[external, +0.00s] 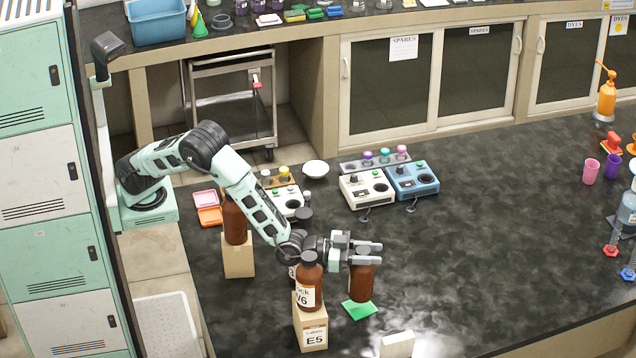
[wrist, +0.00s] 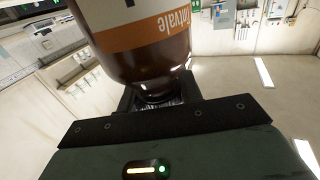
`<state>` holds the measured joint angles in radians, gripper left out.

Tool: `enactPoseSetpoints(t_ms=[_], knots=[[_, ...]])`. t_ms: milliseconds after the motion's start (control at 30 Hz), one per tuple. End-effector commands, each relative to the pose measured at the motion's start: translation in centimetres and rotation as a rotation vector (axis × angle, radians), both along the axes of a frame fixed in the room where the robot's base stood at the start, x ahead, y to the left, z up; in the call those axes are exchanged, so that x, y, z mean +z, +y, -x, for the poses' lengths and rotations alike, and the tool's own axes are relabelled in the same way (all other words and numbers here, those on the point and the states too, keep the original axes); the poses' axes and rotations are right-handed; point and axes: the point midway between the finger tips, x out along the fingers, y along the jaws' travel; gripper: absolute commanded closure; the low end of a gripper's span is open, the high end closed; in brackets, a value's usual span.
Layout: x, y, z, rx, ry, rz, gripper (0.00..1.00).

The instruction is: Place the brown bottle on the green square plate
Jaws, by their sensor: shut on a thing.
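My gripper (external: 368,248) is shut on a brown bottle (external: 361,283) near its top and holds it upright. In the wrist view the same bottle (wrist: 150,62) sits between the jaws, with an orange and white label. The green square plate (external: 360,311) lies flat on the dark bench. The bottle's base overlaps the plate's far part in the external view. I cannot tell whether it touches the plate or hangs just above it.
Just left of my gripper, another brown bottle (external: 309,270) stands on a box marked E5 (external: 311,333). A further brown bottle (external: 235,222) stands on a plain box (external: 238,262). A white block (external: 397,345) lies at the front.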

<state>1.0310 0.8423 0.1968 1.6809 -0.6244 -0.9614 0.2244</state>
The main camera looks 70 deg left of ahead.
Motion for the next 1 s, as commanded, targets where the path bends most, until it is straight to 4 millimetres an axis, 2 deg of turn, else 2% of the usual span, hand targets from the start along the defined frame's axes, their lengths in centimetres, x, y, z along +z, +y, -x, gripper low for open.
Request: enactPoseSetpoints(t_ms=[167,433,800,833,900,1000], knots=[[-0.9,0.0,-0.1,0.0,-0.004,0.003,1.0],[-4.1,0.0,-0.1,-0.001,-0.004,0.001,1.0],[-4.7,0.0,-0.1,0.0,-0.004,0.004,1.0],[-4.7,0.0,0.0,0.0,-0.001,0.002,0.59],[-4.7,0.0,0.0,0.0,-0.001,0.002,0.43],[-4.7,0.0,0.0,0.0,-0.001,0.002,0.43]])
